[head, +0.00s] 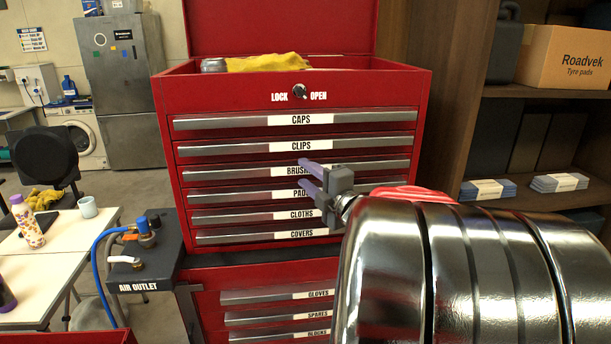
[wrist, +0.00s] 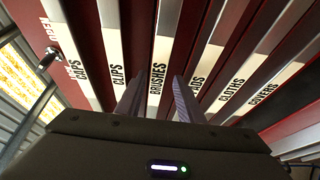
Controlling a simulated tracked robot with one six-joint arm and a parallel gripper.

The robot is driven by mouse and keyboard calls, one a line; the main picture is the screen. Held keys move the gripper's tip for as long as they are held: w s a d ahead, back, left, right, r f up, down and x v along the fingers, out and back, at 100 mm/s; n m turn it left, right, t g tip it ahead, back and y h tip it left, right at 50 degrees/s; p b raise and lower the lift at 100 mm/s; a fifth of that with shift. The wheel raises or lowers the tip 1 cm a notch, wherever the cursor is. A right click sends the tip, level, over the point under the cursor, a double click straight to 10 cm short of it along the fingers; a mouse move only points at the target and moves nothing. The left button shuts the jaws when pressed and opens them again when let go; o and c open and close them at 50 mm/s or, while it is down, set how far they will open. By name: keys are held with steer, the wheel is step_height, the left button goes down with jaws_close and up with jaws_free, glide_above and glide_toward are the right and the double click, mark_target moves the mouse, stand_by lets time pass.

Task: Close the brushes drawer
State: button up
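The brushes drawer (head: 235,172) is the third drawer down in the red tool chest (head: 300,90). Its front looks in line with the drawers above and below, and I see no clear gap. Its label (wrist: 158,75) shows between my fingers in the wrist view. My gripper (head: 302,172) is open, its two purple fingers apart and pointing at the drawer fronts. The fingers cover part of the BRUSHES and PADS labels in the head view. Nothing is held. Whether the fingertips (wrist: 159,77) touch the drawer front I cannot tell.
The lock knob (head: 299,91) sits above the CAPS drawer. A yellow cloth (head: 265,63) lies in the open top of the chest. An air outlet stand (head: 150,262) with a blue hose is at the left. A wooden shelf (head: 535,91) stands at the right.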

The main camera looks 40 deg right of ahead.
steer(key=v, duration=1.2)
steer(key=shift+s, duration=0.3)
steer(key=shift+f, duration=0.15)
